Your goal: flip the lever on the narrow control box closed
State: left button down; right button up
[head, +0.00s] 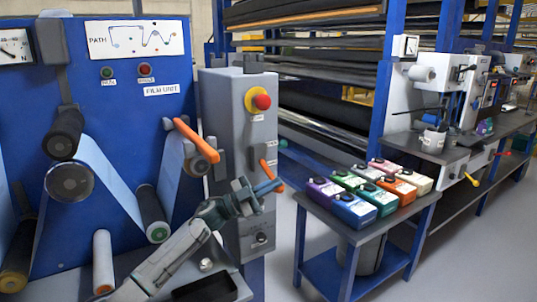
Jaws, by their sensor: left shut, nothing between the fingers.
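The narrow control box (238,110) is a tall grey cabinet in the middle of the head view, with a red button on a yellow ring (258,101) near its top. An orange lever (266,167) is on its front, below the button, angled down to the right. My left gripper (270,187) is in front of the box at the lever's lower end, its fingers shut with nothing between them. The fingers overlap the lever's lower part in the picture; I cannot tell whether they touch it. My right gripper is not in view.
The blue film unit (140,120) with rollers and a larger orange handle (197,140) stands left of the box. A small table (300,205) with several coloured containers (353,210) stands to the right. A workbench (430,150) is farther right. Grey floor lies between.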

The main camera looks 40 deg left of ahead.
pick_arm(q)
jog(key=shift+a+f+m+g+h, duration=0.1)
jog(key=shift+f+m+g+h, duration=0.2)
jog(key=shift+f+m+g, duration=0.4)
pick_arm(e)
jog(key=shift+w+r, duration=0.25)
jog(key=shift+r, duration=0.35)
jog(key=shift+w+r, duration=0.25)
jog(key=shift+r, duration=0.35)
pick_arm(q)
jog(key=shift+r, duration=0.1)
